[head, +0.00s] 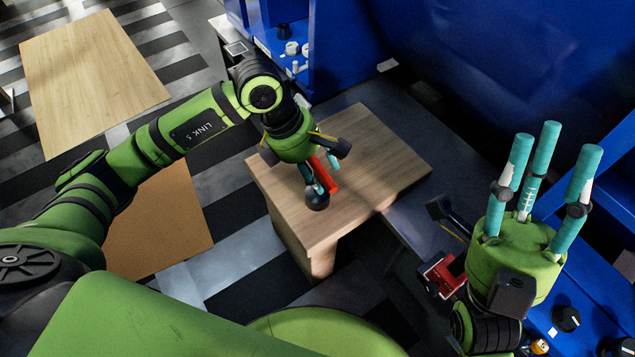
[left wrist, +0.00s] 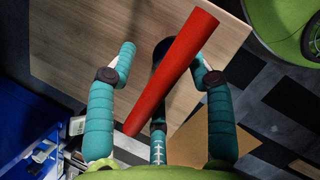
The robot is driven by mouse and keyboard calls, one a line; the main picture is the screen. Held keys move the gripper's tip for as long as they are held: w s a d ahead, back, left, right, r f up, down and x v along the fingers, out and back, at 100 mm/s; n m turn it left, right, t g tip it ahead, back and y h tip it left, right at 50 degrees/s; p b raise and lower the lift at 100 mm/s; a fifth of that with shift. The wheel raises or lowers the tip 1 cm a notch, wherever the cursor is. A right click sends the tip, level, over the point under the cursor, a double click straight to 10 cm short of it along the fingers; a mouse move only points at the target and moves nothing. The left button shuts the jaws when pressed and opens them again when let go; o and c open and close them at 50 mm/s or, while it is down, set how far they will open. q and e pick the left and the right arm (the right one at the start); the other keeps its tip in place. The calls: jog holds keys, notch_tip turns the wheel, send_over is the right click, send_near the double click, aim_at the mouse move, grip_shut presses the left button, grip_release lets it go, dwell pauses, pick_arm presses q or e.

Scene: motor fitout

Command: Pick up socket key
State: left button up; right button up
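The socket key is not clearly identifiable; a red rod (head: 323,173) stands tilted over the small wooden table, beneath my left gripper. In the left wrist view the red rod (left wrist: 172,72) lies between the teal fingers, close to the right one, with no clear grip on it. A dark round part (head: 317,197) is just below, partly hidden by the rod in the wrist view. My left gripper (head: 316,176) points down, its fingers spread. My right gripper (head: 545,165) points up with three teal fingers apart, empty, far right of the rod.
The wooden table (head: 385,160) is otherwise bare. A blue cabinet (head: 340,50) with small parts stands behind it. A red fixture (head: 440,276) sits near my right gripper. Wooden surfaces (head: 90,75) lie at left over a striped floor.

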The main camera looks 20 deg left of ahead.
pick_arm(q)
grip_shut()
jog(key=shift+r, duration=0.15)
